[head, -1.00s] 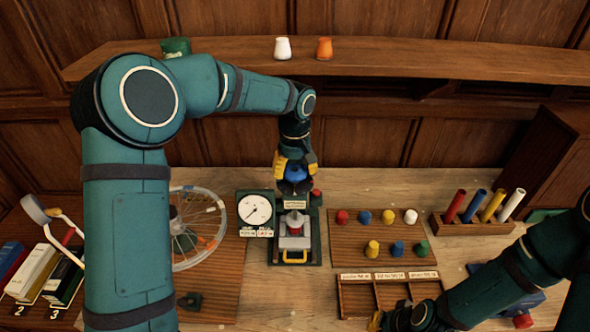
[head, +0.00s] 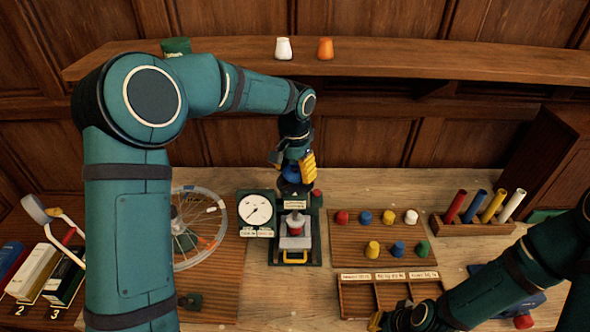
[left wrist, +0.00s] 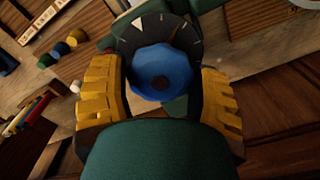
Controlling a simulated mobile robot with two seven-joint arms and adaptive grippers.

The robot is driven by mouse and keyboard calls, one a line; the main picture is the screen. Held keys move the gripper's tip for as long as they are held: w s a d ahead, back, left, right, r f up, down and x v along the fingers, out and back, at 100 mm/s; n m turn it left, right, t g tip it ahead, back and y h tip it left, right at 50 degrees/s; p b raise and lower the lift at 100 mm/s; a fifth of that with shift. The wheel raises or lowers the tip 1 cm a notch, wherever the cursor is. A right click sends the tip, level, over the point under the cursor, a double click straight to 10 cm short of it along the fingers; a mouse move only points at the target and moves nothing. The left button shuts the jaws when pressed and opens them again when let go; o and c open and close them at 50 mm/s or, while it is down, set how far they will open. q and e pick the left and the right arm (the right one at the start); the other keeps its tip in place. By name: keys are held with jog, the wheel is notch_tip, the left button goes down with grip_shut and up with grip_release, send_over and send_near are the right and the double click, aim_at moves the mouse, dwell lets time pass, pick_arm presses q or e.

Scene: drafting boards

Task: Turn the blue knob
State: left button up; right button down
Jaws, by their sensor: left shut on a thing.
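The blue knob (left wrist: 163,75) is faceted and sits on a dark dial with white tick marks (left wrist: 128,40) in the left wrist view. My left gripper (left wrist: 162,82) has its yellow-padded fingers on either side of the knob and is shut on it. In the head view a bit of the blue knob (head: 291,173) shows between the fingers of the left gripper (head: 292,170), above the dark green device (head: 312,246). My right gripper (head: 396,318) is at the bottom of the head view, partly cut off, and its jaws are not clear.
A white gauge (head: 256,209) stands left of the device, beside a spoked wheel (head: 196,228). A board of coloured pegs (head: 345,242) and a divided wooden tray (head: 356,299) lie to the right. A shelf (head: 400,64) runs behind.

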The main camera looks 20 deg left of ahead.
pick_arm(q)
jog(key=m, duration=0.5)
jog(key=shift+m, duration=0.3)
jog(key=m, duration=0.9)
jog(key=shift+w, duration=0.1)
jog(key=m, duration=0.4)
jog(key=shift+m, duration=0.3)
jog(key=o, duration=1.2)
